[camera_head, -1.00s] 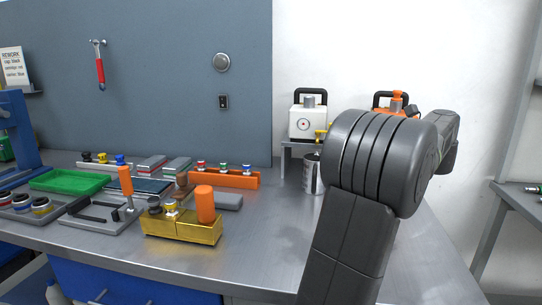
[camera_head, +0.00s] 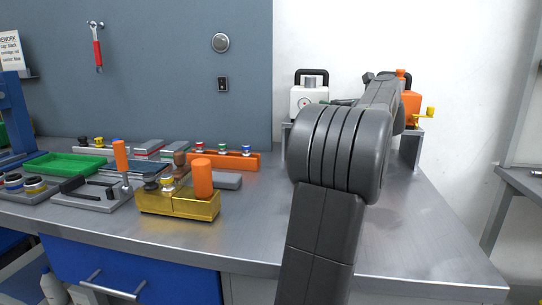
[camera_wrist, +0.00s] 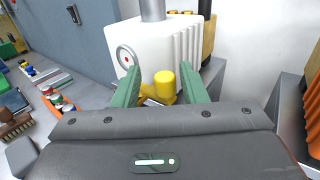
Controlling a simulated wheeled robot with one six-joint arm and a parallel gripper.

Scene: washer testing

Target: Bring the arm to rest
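My arm (camera_head: 340,155) rises in front of the right part of the bench in the head view, its bent joint hiding part of the shelf behind. My gripper (camera_wrist: 160,70) shows in the wrist view as two green fingers spread apart. They point at a white machine (camera_wrist: 155,43) with a round gauge. A yellow knob (camera_wrist: 164,84) of the machine appears between the fingers; I see no grip on it. In the head view the gripper is mostly hidden by the arm.
The bench (camera_head: 255,235) holds a gold block fixture (camera_head: 180,205), a green tray (camera_head: 65,163), an orange rack (camera_head: 235,161) and several small parts at left. The white machine (camera_head: 309,101) and an orange machine (camera_head: 412,105) stand on a raised shelf. The right bench corner is clear.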

